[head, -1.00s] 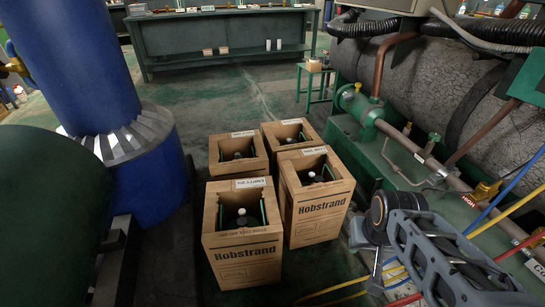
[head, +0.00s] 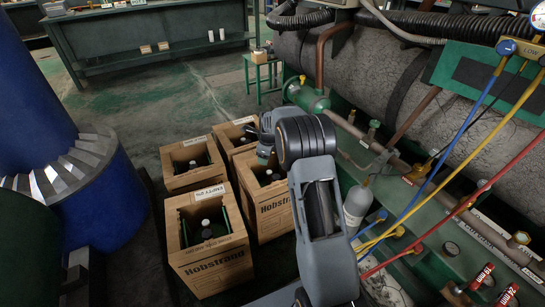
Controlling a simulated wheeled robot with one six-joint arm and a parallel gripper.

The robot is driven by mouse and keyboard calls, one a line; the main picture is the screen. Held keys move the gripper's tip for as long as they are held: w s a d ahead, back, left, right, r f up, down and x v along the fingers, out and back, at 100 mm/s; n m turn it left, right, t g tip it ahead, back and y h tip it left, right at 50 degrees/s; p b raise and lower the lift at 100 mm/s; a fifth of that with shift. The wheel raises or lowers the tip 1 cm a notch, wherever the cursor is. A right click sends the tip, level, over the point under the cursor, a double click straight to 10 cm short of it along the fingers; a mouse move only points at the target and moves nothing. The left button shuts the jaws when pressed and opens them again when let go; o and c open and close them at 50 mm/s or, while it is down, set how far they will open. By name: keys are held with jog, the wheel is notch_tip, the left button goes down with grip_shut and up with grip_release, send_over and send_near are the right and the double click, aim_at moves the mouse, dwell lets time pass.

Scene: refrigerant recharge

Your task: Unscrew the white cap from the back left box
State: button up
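The back left box (head: 188,180) is an open-topped brown carton in the head view, with a dark cylinder inside. Its white cap (head: 192,164) shows as a small pale spot at the top of that cylinder. My gripper (head: 265,152) is at the far end of my arm, to the right of this box, over the area of the back right and front right boxes. It is apart from the white cap. My wrist mostly hides its fingers, so I cannot tell whether they are open or shut.
The front left box (head: 215,268), front right box (head: 272,218) and back right box (head: 224,134) stand close around. A blue column (head: 95,215) is at left. Green machinery with a grey cylinder (head: 357,205) and coloured hoses is at right. Floor behind the boxes is clear.

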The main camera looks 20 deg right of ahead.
aim_at(270, 172)
jog(key=w+d+f+m+b, duration=0.1)
jog(key=w+f+m, duration=0.1)
jog(key=f, duration=0.3)
jog(key=w+d+f+m+b, duration=0.1)
jog(key=w+d+f+m, duration=0.1)
jog(key=f, duration=0.4)
jog(key=w+d+f+m+b, duration=0.1)
jog(key=w+f+m+b, duration=0.1)
jog(key=f+m, duration=0.2)
jog(key=shift+w+d+f+m, duration=0.1)
jog(key=shift+d+f+m, duration=0.2)
jog(key=shift+f, duration=0.4)
jog(key=shift+b+x, duration=1.05)
jog(key=shift+w, duration=0.1)
jog(key=shift+c, duration=0.2)
jog(key=c, duration=0.9)
jog(key=shift+c, duration=0.2)
